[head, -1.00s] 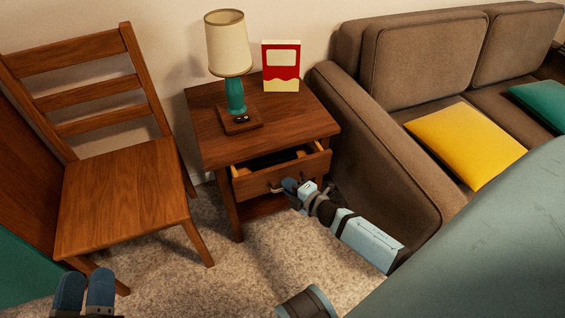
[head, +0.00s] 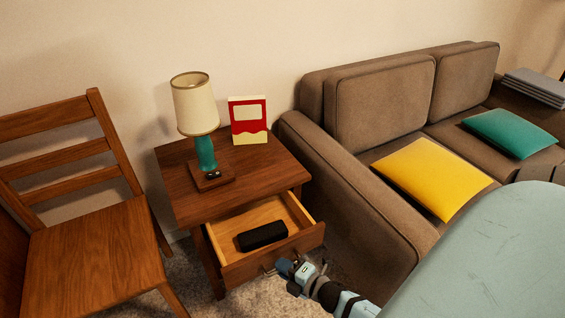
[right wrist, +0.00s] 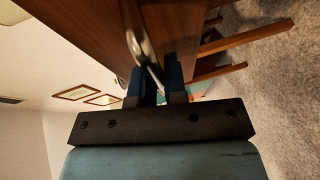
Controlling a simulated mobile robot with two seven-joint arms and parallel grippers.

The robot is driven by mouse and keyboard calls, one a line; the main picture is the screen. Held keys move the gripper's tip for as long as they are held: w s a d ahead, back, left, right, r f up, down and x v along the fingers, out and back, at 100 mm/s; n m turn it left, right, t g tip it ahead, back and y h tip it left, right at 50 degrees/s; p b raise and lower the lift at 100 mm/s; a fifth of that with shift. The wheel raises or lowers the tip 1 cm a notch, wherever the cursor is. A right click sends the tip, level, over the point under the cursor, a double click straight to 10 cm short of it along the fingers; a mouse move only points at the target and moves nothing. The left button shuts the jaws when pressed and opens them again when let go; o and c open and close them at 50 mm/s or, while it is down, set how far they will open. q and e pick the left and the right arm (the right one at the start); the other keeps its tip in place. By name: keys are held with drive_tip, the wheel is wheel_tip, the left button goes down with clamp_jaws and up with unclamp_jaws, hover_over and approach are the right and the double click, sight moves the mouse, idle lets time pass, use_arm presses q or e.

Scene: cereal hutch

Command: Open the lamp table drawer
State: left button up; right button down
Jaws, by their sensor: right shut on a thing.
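The lamp table (head: 262,170) is brown wood and stands between the chair and the sofa. Its drawer (head: 290,246) is pulled well out, and a black box-like object (head: 262,236) lies inside it. My right gripper (head: 294,268) is at the drawer front, shut on the metal handle (head: 270,271). In the right wrist view the handle (right wrist: 140,45) passes between the blue fingertips (right wrist: 157,80). My left gripper is not in the head view now.
A lamp (head: 196,115) and a red and cream box (head: 248,120) stand on the table top. A wooden chair (head: 95,255) is close on the left. The brown sofa (head: 340,190) is close on the right, with a yellow cushion (head: 432,178) and a teal cushion (head: 510,132).

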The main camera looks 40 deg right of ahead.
drive_tip(key=c, duration=1.2)
unclamp_jaws()
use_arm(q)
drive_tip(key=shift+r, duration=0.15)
use_arm(e)
drive_tip(key=shift+s+r, duration=0.1)
drive_tip(key=shift+s, duration=0.2)
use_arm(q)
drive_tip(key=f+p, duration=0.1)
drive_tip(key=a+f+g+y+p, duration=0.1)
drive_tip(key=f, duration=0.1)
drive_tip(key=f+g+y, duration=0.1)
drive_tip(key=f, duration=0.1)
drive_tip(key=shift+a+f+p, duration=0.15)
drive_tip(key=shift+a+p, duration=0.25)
use_arm(e)
drive_tip(key=v, duration=1.3)
drive_tip(key=shift+s+r, duration=0.1)
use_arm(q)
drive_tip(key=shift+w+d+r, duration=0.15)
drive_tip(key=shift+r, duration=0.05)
use_arm(e)
drive_tip(key=shift+d, duration=0.1)
